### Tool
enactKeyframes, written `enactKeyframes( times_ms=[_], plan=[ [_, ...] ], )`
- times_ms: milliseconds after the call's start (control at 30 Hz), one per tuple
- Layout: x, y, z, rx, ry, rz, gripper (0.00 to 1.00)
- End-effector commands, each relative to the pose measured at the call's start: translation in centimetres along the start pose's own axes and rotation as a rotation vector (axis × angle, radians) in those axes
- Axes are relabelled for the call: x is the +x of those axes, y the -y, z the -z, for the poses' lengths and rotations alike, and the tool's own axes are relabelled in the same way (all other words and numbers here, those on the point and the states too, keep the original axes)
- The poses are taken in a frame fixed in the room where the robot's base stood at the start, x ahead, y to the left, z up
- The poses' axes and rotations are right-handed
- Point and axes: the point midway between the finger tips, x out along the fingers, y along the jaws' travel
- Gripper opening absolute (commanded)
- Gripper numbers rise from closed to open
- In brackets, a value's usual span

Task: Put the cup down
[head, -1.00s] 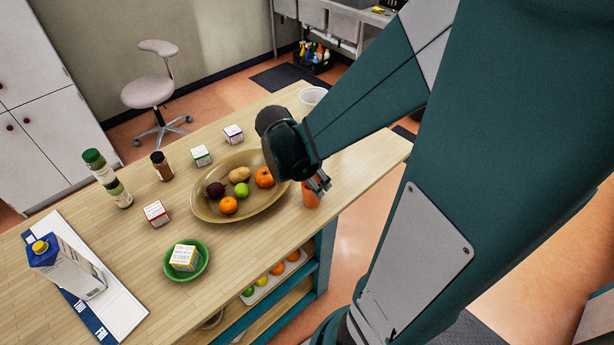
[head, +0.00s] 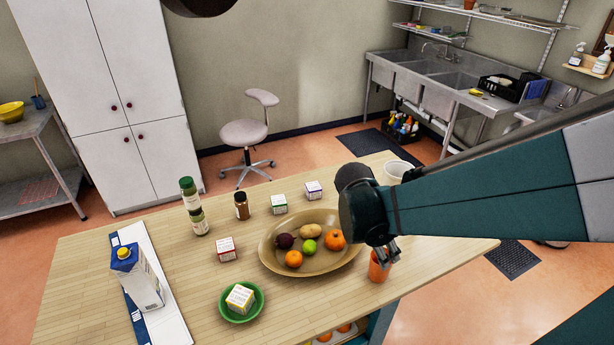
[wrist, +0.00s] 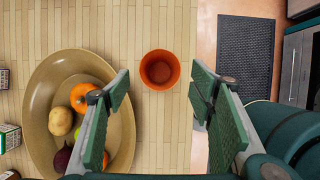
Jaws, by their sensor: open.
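An orange cup (head: 379,266) stands upright on the wooden table near its right front edge, just right of the oval tray. In the wrist view the empty cup (wrist: 160,69) is seen from above, resting on the table boards close to the edge. My gripper (head: 388,253) is right above or beside the cup in the head view. In the wrist view my gripper (wrist: 160,88) has its green-padded fingers spread wide, with the cup showing in the gap between and beyond the fingertips. No finger visibly touches the cup.
A tan oval tray (head: 268,256) with fruit and vegetables lies left of the cup. A white bowl (head: 397,170) stands behind it. A green bowl (head: 256,309) holding a small box, other small boxes, bottles and a carton (head: 137,280) stand farther left. The floor lies beyond the right edge.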

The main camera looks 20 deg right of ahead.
Motion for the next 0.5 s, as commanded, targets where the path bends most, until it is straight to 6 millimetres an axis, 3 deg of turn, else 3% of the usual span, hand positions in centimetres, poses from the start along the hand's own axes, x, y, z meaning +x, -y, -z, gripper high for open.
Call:
enactKeyframes(
  times_ms=[500],
  plan=[
    [-0.94,-0.23,0.64,0.063,-0.012,-0.028,0.54]
  ],
)
